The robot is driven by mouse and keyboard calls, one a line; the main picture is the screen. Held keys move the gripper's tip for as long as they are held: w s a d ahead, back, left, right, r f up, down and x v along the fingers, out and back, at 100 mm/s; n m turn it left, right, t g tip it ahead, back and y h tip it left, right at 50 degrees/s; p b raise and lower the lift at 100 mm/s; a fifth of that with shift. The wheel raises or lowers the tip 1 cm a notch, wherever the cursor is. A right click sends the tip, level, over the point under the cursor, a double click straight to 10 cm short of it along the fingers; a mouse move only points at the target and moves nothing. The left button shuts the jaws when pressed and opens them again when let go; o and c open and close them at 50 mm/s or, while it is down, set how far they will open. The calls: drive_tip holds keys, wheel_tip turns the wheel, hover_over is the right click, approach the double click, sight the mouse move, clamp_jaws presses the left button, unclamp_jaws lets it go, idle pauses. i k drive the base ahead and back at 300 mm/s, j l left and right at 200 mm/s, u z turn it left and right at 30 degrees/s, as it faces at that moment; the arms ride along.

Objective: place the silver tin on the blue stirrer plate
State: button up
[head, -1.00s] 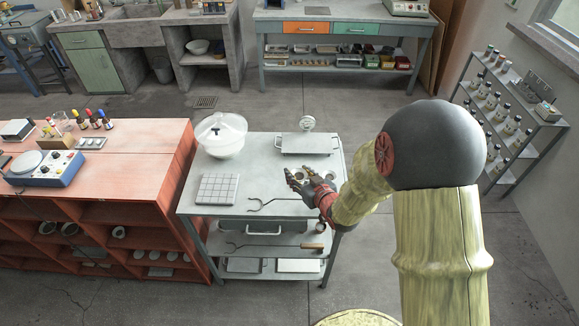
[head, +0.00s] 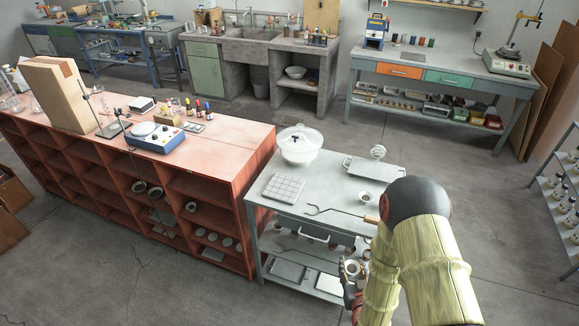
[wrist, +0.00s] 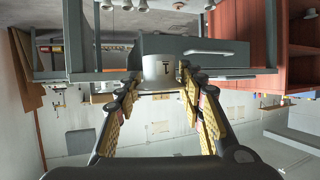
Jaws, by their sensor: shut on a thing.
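The silver tin (wrist: 158,70) is between the fingers of my gripper (wrist: 161,88) in the wrist view, and the fingers are shut on it. In the head view the tin (head: 353,268) shows in my gripper (head: 350,274), off the front right of the grey trolley and below its top. The blue stirrer plate (head: 167,146), with a round white top and knobs on its front, stands on the red bench at the left. My gripper is far to the right of it. My arm hides part of the trolley's right side.
The grey trolley (head: 262,203) holds a lidded white bowl (head: 299,148), a white tile block (head: 284,188), tongs (head: 335,211) and a balance (head: 372,168). On the red bench (head: 235,150), dropper bottles (head: 198,107) stand behind the stirrer, and a clamp stand (head: 104,112) is left of it.

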sight(143, 128)
drive_tip(key=i+j+u, duration=0.15)
drive_tip(key=u, duration=0.25)
drive_tip(key=i+j+u, duration=0.2)
drive_tip(key=u, duration=0.25)
